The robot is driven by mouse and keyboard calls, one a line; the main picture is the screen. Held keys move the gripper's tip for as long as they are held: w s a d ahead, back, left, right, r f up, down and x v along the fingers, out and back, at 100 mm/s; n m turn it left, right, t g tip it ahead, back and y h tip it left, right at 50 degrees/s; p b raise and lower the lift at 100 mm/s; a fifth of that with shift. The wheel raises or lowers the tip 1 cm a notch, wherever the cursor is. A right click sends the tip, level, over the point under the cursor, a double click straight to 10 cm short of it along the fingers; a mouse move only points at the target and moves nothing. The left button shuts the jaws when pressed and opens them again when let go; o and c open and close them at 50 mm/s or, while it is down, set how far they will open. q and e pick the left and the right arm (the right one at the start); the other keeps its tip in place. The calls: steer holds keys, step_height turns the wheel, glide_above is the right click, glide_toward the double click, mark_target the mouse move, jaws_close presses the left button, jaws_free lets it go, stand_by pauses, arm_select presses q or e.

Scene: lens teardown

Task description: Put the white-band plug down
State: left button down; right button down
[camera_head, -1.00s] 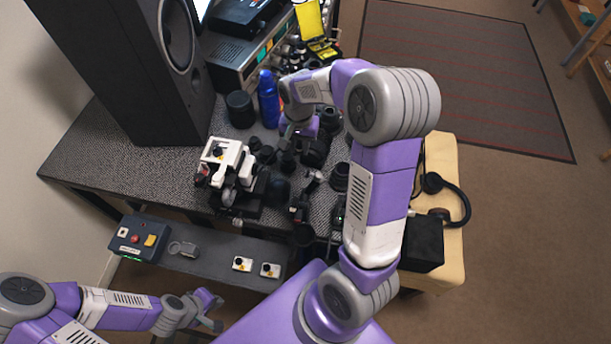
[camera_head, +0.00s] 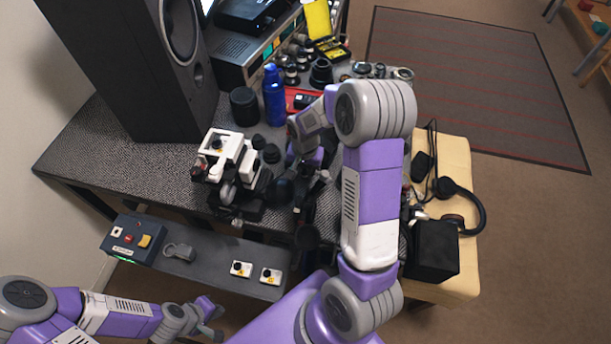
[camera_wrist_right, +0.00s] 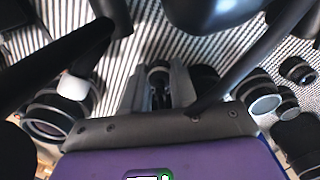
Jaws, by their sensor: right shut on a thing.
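My right gripper (camera_wrist_right: 159,90) is shut on a small dark piece with a pale ring at its top (camera_wrist_right: 158,70). I take this piece to be the white-band plug, though the fingers hide most of it. In the head view my right gripper (camera_head: 313,165) is low over the crowded part of the textured bench (camera_head: 110,140), partly hidden by my arm. I cannot tell whether the piece touches the bench. My left gripper (camera_head: 210,318) is open and empty at the lower left, away from the bench.
A white and black device (camera_head: 226,158), a black cylinder (camera_head: 244,106) and a blue bottle (camera_head: 274,96) stand left of my right gripper. Lens parts (camera_wrist_right: 262,97) and dark rods (camera_wrist_right: 75,60) crowd it closely. A large speaker (camera_head: 150,70) stands at the back left.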

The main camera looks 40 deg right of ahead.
step_height(320, 180, down, 2)
steer(key=shift+r, duration=0.1)
steer(key=c, duration=0.9)
jaws_free()
